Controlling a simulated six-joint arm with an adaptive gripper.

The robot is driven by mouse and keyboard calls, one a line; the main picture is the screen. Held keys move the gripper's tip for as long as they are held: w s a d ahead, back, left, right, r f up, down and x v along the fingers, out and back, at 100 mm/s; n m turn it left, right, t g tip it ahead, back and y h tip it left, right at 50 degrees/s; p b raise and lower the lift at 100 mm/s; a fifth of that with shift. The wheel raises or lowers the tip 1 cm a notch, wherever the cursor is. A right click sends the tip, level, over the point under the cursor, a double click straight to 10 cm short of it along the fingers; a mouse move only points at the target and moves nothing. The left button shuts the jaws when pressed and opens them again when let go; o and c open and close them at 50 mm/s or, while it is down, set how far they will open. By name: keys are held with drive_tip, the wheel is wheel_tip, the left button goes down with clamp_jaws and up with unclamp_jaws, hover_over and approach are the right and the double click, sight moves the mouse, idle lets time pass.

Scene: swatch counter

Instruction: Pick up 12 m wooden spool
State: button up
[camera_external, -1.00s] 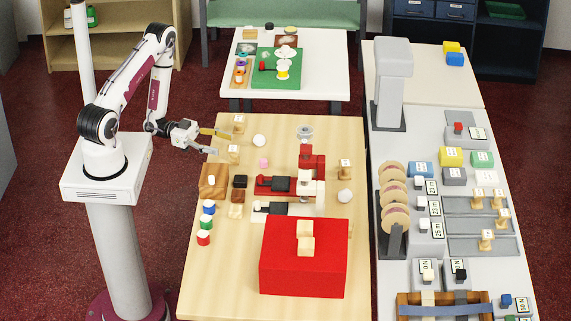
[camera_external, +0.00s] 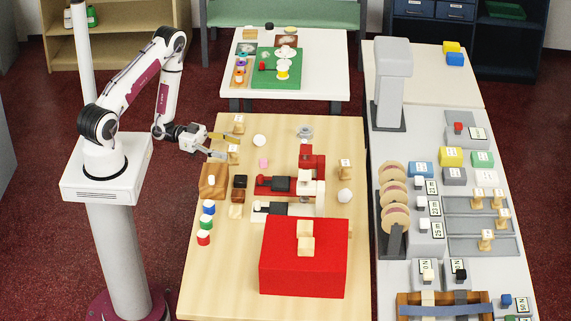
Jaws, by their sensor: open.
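Small pale wooden spools with white labels stand upright on the wooden table. One (camera_external: 233,154) is at my gripper, one (camera_external: 239,121) is just behind it, and one (camera_external: 345,169) is farther right. The label figures are too small to read, so I cannot tell which is the 12 m spool. My gripper (camera_external: 235,146) is open and low over the table's left side, its fingers pointing right. The nearest spool shows at the fingertips, partly overlapped by the lower finger; I cannot tell whether they touch.
A white ball (camera_external: 259,141) and a pink piece (camera_external: 263,163) lie right of my gripper. A wooden block (camera_external: 213,182) and a dark cube (camera_external: 239,182) stand in front. The red-and-white machine (camera_external: 311,165) and red box (camera_external: 303,268) fill the middle. More spools (camera_external: 486,240) stand on the grey counter.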

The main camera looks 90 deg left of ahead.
drive_tip(key=shift+x, duration=1.2)
drive_tip(key=c, duration=1.2)
